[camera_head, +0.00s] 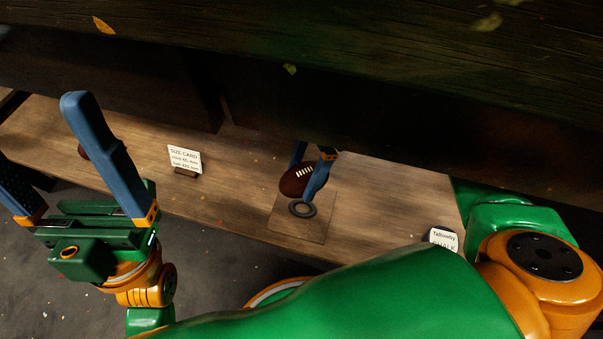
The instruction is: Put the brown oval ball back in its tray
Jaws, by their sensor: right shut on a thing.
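The brown oval ball (296,180), with white laces, is between the blue fingers of my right gripper (308,165), which is shut on it. It appears just above and behind a dark ring on a flat square brown tray (288,228). I cannot tell whether the ball touches the ring. The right arm covers part of the view in front. My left gripper (42,128) is at the left, empty, with its two blue fingers wide apart.
Another brown ball (83,152) on the wooden shelf is partly hidden by a left finger. A white size card (184,159) stands mid-shelf and a small labelled box (442,238) stands at the right. A dark upper beam (400,60) overhangs the shelf.

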